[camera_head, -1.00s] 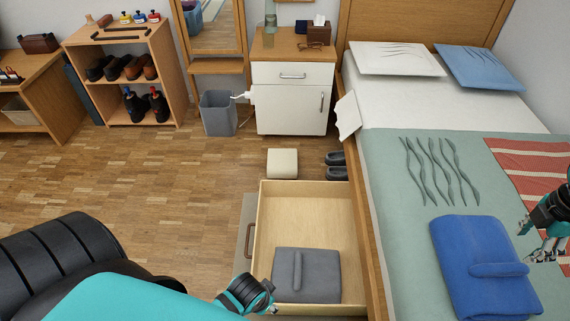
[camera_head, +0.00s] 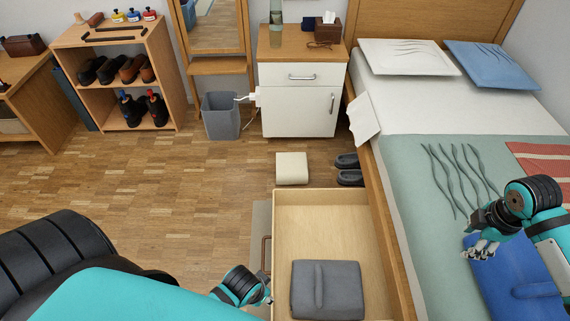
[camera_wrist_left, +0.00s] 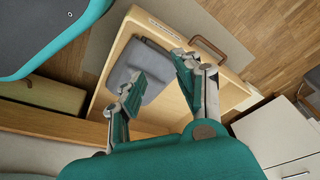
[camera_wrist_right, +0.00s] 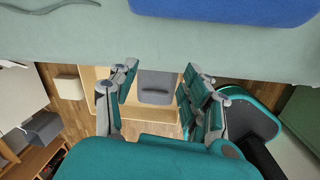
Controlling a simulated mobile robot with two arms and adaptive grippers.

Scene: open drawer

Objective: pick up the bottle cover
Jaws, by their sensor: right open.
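I cannot make out a thing that is clearly a bottle cover. A blue folded cloth item (camera_head: 510,285) with a raised strip lies on the bed at the lower right, partly covered by my right arm. My right gripper (camera_head: 482,252) is open and empty above its upper left edge. A grey folded item (camera_head: 335,290) of similar form lies in the open drawer (camera_head: 322,222). My left gripper (camera_head: 266,298) is beside the drawer's left wall. In the left wrist view its fingers (camera_wrist_left: 160,72) are apart, with nothing between them, above the drawer.
The bed (camera_head: 405,160) has two pillows and a red striped cloth (camera_head: 540,160). A bottle (camera_head: 276,35) and a tissue box (camera_head: 328,30) stand on the nightstand (camera_head: 300,95). The floor at left is clear.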

